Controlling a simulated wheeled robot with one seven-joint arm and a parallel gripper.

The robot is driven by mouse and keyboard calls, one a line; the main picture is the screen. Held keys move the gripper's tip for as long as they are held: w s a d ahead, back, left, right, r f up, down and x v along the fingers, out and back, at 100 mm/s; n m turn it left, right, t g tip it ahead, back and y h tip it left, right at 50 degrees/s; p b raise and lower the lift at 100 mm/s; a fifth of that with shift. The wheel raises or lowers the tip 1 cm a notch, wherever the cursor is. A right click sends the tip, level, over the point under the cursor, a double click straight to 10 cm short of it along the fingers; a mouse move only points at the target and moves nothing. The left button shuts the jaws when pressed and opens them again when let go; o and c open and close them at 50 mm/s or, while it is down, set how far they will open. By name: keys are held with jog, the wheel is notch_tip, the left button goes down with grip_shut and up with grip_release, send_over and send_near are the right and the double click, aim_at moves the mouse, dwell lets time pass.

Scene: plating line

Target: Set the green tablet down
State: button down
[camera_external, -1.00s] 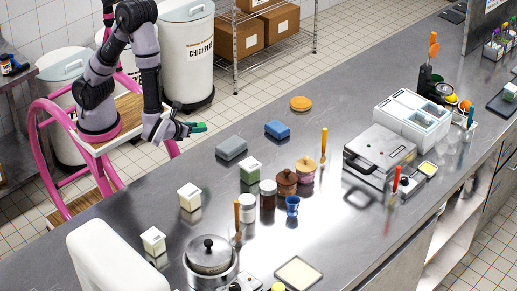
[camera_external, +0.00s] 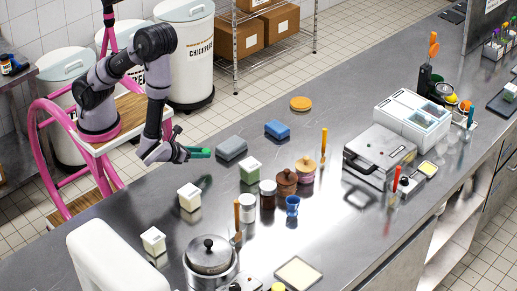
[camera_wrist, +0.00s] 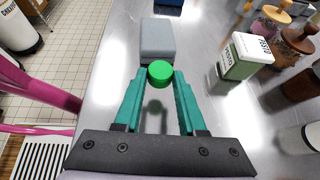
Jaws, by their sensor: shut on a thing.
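The green tablet (camera_wrist: 160,74) is a round green disc held between the teal fingertips of my gripper (camera_wrist: 159,82) in the wrist view. My gripper (camera_external: 198,153) is shut on it and is above the steel counter (camera_external: 330,130), near its left edge in the external view. A dark shadow lies on the counter below the gripper, so the tablet is apart from the surface. In the external view the tablet is too small to tell from the fingers.
A grey block (camera_external: 231,148) lies just beyond the gripper, with a blue sponge-like block (camera_external: 277,129) behind it. A green-and-white box (camera_external: 250,171) and a white box (camera_external: 189,197) stand nearby. Jars (camera_external: 268,194) and a lidded pot (camera_external: 210,255) are further forward. Some counter around the gripper is clear.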

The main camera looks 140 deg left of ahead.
jog(key=shift+f, duration=2.45)
jog(key=shift+c, duration=2.4)
grip_release()
